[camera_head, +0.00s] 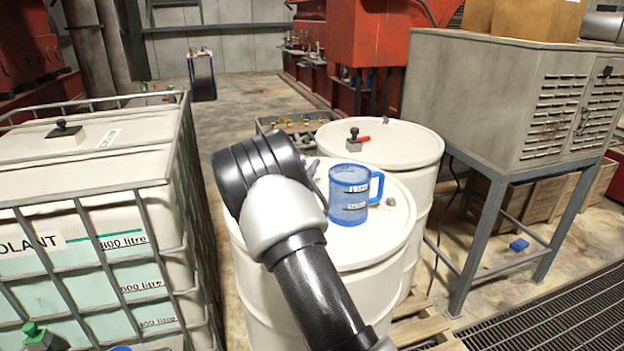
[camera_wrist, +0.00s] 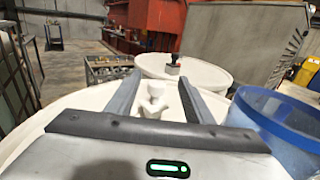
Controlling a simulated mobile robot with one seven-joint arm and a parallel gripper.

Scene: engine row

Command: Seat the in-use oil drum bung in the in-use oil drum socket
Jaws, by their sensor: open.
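The near white oil drum (camera_head: 375,255) stands upright, with a blue-and-clear jug (camera_head: 349,195) on its lid. My gripper (camera_wrist: 160,82) is open over this lid; in the head view it is mostly hidden behind my arm. A small white winged piece (camera_wrist: 154,102), which looks like the bung, shows between the spread fingers in the wrist view. I cannot tell whether it rests on the lid or sits in an opening. A small grey fitting (camera_head: 390,201) lies on the lid right of the jug; I cannot tell whether it is the socket.
The jug (camera_wrist: 278,125) stands close to my gripper's right side. A second white drum (camera_head: 400,137) behind carries a block with a black knob and red handle (camera_head: 356,142). A caged liquid tank (camera_head: 90,210) is on the left, a grey cabinet (camera_head: 480,95) on the right.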

